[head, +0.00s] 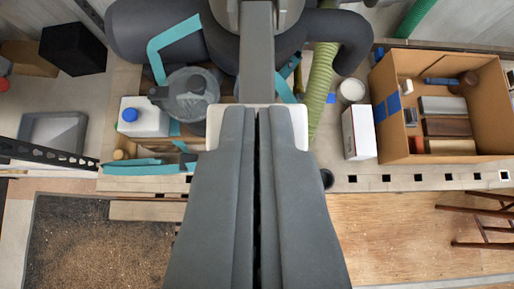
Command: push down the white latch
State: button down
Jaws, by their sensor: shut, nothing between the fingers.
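My gripper (257,112) reaches up the middle of the head view, its two grey fingers side by side with only a thin dark seam between them. It is shut and empty. A white piece with rounded corners (301,128) shows on both sides of the fingertips, at the lower end of a grey upright bar (257,55). The fingers hide its middle. I cannot tell for sure whether it is the white latch, or whether the fingertips touch it. No other latch can be made out.
A green hose (320,85) hangs right of the bar. A wooden stool (482,213) stands at lower right.

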notch_tip(320, 180, down, 7)
jog(key=w+t, duration=0.1)
jog(key=t, duration=0.4)
jog(key=shift+f+t, duration=0.2)
jog(key=shift+t, duration=0.1)
dwell(0.5)
jog(key=shift+r, duration=0.1)
jog(key=s, duration=1.3)
